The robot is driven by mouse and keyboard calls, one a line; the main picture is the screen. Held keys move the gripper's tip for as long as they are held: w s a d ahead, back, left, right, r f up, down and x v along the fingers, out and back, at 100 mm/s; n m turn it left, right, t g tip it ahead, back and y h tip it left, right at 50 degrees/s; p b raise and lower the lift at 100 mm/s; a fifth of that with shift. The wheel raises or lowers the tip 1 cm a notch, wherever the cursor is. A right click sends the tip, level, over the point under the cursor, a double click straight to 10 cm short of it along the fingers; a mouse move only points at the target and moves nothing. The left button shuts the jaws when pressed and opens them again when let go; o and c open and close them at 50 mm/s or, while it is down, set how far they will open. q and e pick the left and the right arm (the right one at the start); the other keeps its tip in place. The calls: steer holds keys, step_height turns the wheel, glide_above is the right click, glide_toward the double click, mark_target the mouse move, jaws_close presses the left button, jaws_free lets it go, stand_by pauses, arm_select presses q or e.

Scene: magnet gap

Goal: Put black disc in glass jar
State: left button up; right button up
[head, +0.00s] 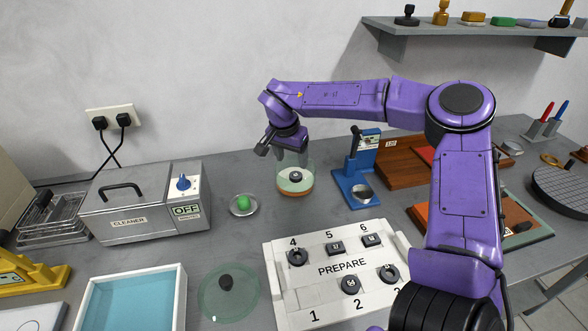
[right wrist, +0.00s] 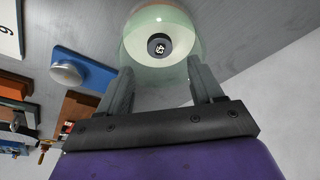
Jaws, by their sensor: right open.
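The glass jar (head: 307,188) stands on the table behind the white board, a clear greenish vessel with a brownish base. A black disc (head: 295,176) with a pale mark lies inside it. In the right wrist view the disc (right wrist: 158,46) lies flat on the pale floor of the jar (right wrist: 184,22). My right gripper (head: 283,152) is open and empty, with its fingers just above and behind the jar. In its wrist view the fingers (right wrist: 161,75) stand apart, with the disc beyond them. My left gripper is not in view.
A white PREPARE board (head: 325,301) with numbered places holds several dark parts. A round greenish glass lid (head: 211,298) with a black knob lies front left. A dish with a green lump (head: 243,203) is left of the jar, a blue stand (head: 352,180) right.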

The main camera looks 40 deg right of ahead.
steer(key=v, duration=0.5)
steer(key=shift+r, duration=0.15)
